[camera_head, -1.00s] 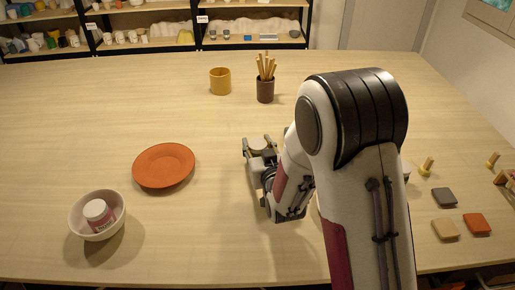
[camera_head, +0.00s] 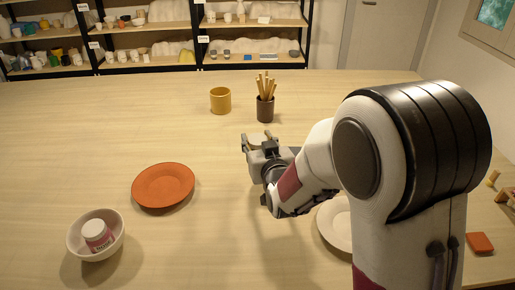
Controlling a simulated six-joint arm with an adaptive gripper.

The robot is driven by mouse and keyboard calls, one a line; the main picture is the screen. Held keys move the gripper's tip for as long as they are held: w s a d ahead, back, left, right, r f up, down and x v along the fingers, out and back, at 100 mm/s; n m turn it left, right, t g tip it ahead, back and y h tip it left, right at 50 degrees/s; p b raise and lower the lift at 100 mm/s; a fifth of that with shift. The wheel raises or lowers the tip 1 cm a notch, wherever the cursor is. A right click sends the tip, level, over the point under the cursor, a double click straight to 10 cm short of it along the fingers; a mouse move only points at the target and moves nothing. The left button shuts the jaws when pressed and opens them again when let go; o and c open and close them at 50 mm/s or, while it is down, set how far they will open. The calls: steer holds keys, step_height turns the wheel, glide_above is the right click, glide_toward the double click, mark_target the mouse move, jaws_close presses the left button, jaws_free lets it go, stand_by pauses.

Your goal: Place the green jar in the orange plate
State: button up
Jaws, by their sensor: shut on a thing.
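The orange plate (camera_head: 163,186) lies empty on the left half of the table. My gripper (camera_head: 256,146) is right of and a little beyond the plate, in the middle of the table. It is shut on a small jar with a pale round top (camera_head: 257,138). A trace of green shows at its left side, and this looks like the green jar. My gripper and wrist hide most of it. I cannot tell how high it is above the table.
A white bowl (camera_head: 75,243) holding a white jar with a pink label (camera_head: 97,233) stands front left. A yellow cup (camera_head: 220,100) and a dark cup of wooden tools (camera_head: 265,108) stand beyond my gripper. A pale plate (camera_head: 334,224) is partly behind my arm. The table's left-middle is clear.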

steer(key=shift+r, duration=0.7)
steer(key=shift+a, duration=0.1)
steer(key=s+a+n+g+y, duration=0.1)
steer(key=a+n+y, duration=0.2)
steer(key=a, duration=1)
steer(key=r+n+g+y, duration=0.1)
steer(key=n+g+y, duration=0.1)
steer(key=y, duration=0.2)
glide_above(164, 187)
step_height(164, 187, down, 6)
steer(key=shift+f, duration=0.1)
steer(key=shift+f, duration=1.85)
